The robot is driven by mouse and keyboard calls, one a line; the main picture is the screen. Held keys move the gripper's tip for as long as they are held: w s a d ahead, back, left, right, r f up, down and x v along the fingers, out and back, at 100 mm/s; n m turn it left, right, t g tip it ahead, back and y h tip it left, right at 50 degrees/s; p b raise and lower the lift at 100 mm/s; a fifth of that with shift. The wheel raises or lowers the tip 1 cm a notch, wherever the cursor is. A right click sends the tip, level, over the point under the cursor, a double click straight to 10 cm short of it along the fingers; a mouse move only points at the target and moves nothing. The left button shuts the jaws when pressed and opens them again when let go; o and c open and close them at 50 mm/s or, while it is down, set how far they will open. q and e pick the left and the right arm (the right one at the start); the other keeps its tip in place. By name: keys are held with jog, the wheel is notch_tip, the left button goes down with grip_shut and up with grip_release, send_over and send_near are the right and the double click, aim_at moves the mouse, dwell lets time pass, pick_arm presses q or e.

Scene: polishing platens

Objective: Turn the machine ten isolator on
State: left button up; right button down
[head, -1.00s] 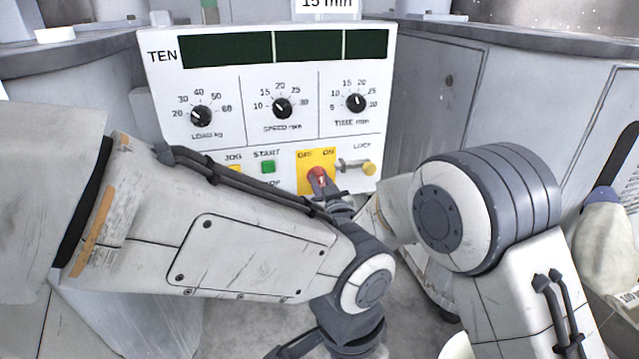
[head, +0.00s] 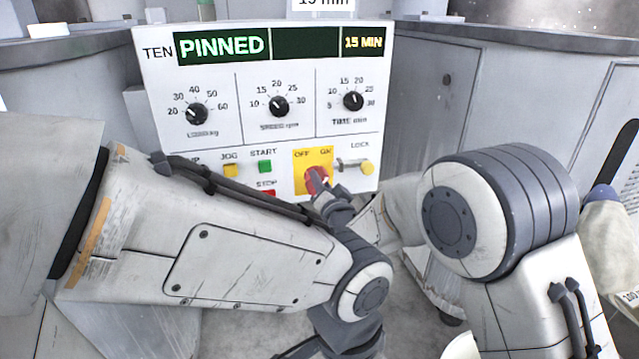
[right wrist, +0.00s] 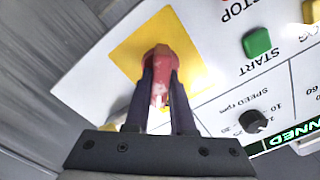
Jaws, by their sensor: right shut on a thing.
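The machine ten panel (head: 215,150) faces me in the head view. Its isolator is a red rotary handle (head: 312,181) on a yellow plate (head: 301,159) marked OFF and ON. My right gripper (head: 322,188) is shut on the handle; the right wrist view shows the fingers (right wrist: 160,95) on both sides of the red grip (right wrist: 160,66). The fingers partly cover the handle in the head view, where its visible part leans toward ON. The display (head: 222,47) is lit, reading PINNED and 15 MIN. My left arm crosses the lower left; its gripper is out of view.
Three black dials (head: 278,107) sit above the buttons. A green START button (head: 265,167), a yellow JOG button (head: 231,171) and a red STOP button (head: 268,192) are left of the isolator. A LOCK pin with a yellow knob (head: 367,167) is close on its right.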

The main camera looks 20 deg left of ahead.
jog(key=shift+m, duration=0.5)
jog(key=c, duration=0.8)
grip_release()
jog(key=shift+o, duration=0.2)
jog(key=shift+s+d, duration=0.1)
jog(key=p+v, duration=0.2)
jog(key=v, duration=0.8)
jog(key=shift+p, duration=0.4)
jog(key=shift+d, duration=0.2)
